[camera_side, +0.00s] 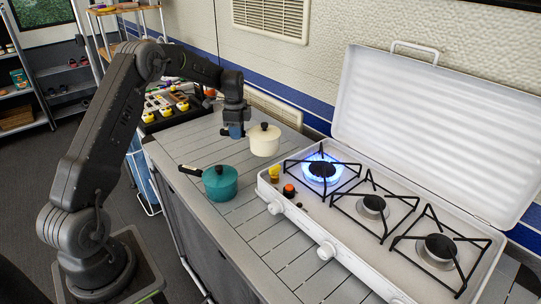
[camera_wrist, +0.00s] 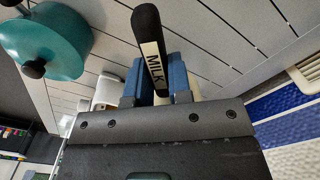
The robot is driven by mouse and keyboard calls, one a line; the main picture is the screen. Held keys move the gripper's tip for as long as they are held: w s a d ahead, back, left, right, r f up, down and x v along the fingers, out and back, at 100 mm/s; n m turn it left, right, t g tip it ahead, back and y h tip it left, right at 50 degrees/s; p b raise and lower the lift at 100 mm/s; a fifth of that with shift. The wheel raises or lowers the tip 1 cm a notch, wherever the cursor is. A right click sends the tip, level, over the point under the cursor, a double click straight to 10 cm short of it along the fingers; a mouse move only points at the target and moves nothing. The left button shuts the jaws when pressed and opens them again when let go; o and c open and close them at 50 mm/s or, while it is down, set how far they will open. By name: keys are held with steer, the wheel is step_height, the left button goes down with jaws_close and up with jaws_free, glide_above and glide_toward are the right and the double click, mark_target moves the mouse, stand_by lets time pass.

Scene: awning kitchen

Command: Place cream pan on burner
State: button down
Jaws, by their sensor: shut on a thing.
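The cream pan (camera_side: 264,141) with its lid and dark knob is at the back of the counter, left of the stove's lit burner (camera_side: 322,169). My gripper (camera_side: 236,131) is at its left side. In the wrist view the blue fingers (camera_wrist: 163,80) are shut on its black handle (camera_wrist: 150,45), which carries a label reading MILK. The pan body is mostly hidden behind the gripper in that view. The pan seems to be a little above the counter, but I cannot tell for certain. The burner shows a blue flame under a black grate.
A teal lidded pan (camera_side: 220,183) stands on the grey slatted counter (camera_side: 285,247), left of the stove; it also shows in the wrist view (camera_wrist: 50,42). Two unlit burners (camera_side: 372,205) lie farther right. The open white stove lid (camera_side: 430,125) stands behind them.

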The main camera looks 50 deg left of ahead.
steer(key=s+d+r, duration=0.1)
steer(key=d+r, duration=1)
steer(key=r, duration=0.4)
steer(key=shift+n, duration=0.4)
steer(key=shift+w+d+f, duration=1.05)
steer(key=shift+d+f, duration=0.55)
steer(key=shift+f, duration=0.2)
steer(key=shift+w+d+f, duration=1.05)
steer(key=shift+d+f, duration=0.6)
steer(key=shift+f, duration=0.1)
steer(key=shift+w+d+f, duration=1.05)
steer(key=shift+d+f, duration=0.55)
steer(key=shift+f, duration=0.2)
steer(key=shift+f, duration=0.15)
steer(key=c, duration=1)
jaws_free()
steer(key=shift+c, duration=0.2)
